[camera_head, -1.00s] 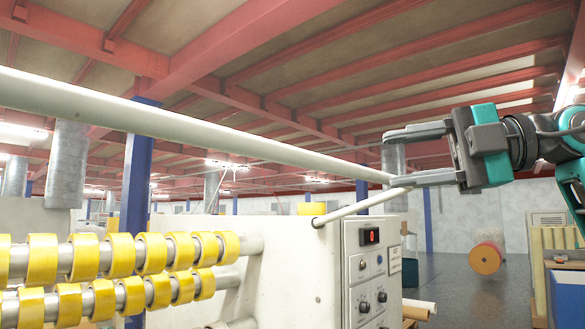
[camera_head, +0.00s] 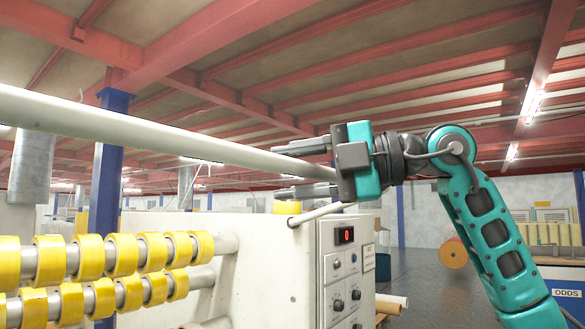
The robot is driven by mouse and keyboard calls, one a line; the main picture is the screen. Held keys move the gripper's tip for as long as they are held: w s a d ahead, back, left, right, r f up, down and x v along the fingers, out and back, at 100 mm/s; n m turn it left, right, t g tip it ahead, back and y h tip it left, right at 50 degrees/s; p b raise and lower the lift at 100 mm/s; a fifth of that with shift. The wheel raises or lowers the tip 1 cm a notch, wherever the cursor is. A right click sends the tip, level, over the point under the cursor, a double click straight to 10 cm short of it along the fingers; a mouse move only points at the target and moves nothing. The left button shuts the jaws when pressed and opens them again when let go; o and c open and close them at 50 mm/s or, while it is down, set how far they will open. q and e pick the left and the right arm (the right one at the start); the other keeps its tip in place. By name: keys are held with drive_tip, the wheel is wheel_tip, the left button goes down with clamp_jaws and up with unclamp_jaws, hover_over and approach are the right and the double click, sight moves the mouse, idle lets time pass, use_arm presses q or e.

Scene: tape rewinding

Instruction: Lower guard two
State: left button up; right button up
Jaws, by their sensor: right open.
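The guard is a long pale bar (camera_head: 150,133) that slopes from the upper left down to the right. A thin bent arm (camera_head: 325,211) runs from its right end to the top corner of the white machine (camera_head: 262,265). The guard is raised above the machine. My right gripper (camera_head: 288,170) is at the bar's right end, with one finger above the bar and one below. It is open, and gaps show between bar and fingers. The bar's end is partly hidden by my gripper. My left gripper is not in view.
Two rows of yellow tape rolls (camera_head: 89,257) sit on rods at the lower left, under the guard. A control panel (camera_head: 345,275) is on the machine's right side. Blue posts (camera_head: 107,165) stand behind. Open floor (camera_head: 408,275) lies to the right.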

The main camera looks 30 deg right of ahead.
drive_tip(key=shift+a, duration=0.1)
drive_tip(key=shift+c, duration=0.3)
clamp_jaws()
idle(0.4)
